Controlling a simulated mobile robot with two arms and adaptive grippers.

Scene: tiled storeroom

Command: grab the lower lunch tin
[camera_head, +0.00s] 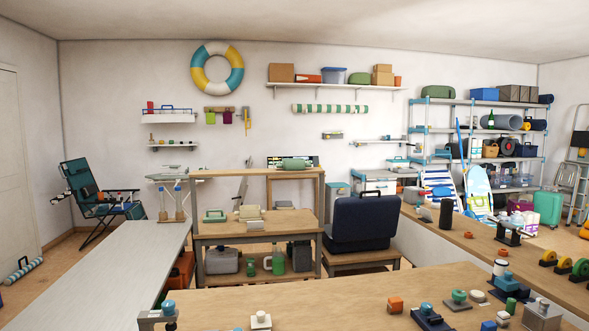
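Neither of my grippers shows in the head view. A small pale green case with a handle (214,215), which may be a lunch tin, sits on the middle board of the wooden rack (258,232). A cream box-like object (250,213) is to its right on the same board. A green rounded object (294,164) lies on the rack's top board. These are small and far off, so I cannot tell for sure which are lunch tins or which is the lower one.
A wooden table (270,300) with several small knobbed objects fills the front. A long pale counter (120,262) runs along the left and another wooden counter (480,240) along the right. A dark blue case (362,222) stands on a low table. A folding chair (95,190) is at far left.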

